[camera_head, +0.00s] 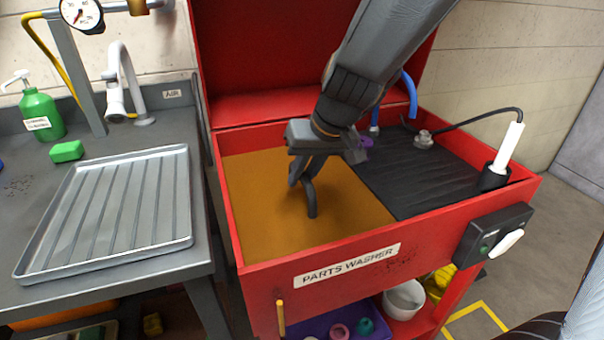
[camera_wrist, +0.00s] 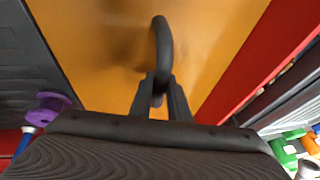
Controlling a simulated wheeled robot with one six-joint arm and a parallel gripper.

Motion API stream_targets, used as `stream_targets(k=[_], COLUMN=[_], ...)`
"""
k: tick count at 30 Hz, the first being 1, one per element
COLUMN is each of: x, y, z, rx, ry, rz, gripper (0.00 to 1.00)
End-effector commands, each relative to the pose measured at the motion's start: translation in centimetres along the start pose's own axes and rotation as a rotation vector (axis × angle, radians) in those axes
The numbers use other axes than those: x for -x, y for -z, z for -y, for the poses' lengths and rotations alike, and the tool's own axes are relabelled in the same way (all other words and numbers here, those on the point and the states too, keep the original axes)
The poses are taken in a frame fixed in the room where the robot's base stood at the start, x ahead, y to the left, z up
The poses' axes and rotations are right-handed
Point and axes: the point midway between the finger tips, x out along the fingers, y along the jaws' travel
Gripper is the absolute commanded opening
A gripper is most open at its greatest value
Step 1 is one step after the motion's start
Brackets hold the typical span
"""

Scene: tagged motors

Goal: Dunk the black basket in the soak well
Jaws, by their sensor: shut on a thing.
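The red parts washer (camera_head: 262,258) has a soak well (camera_head: 255,190) on its left side, filled with opaque brown-orange fluid. My gripper (camera_head: 298,178) is over the well, pointing down and shut on a black curved handle (camera_head: 311,200), taken to be the black basket's. In the wrist view my fingertips (camera_wrist: 160,95) pinch the handle (camera_wrist: 162,40), and the fluid (camera_wrist: 100,40) lies behind it. The handle's lower end meets the fluid surface. No basket body shows above the fluid; whatever is below is hidden.
A black ribbed drain side (camera_head: 425,175) lies right of the well, with a brush holder (camera_head: 494,178) and a blue hose (camera_head: 410,95). A purple spool-like part (camera_wrist: 50,105) is near my gripper. A ribbed metal tray (camera_head: 115,210) fills the left bench. The red lid stands open behind.

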Motion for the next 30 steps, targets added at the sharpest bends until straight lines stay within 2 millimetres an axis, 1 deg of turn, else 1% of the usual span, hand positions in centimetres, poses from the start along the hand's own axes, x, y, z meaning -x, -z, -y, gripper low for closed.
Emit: stream_targets(k=[21, 25, 30], x=[3.3, 3.2, 2.6], y=[1.4, 1.4, 1.2], z=[0.7, 0.7, 0.5], rx=[0.000, 0.000, 0.000], ry=[0.000, 0.000, 0.000], rz=[-0.004, -0.003, -0.003], gripper=[0.00, 0.00, 0.00])
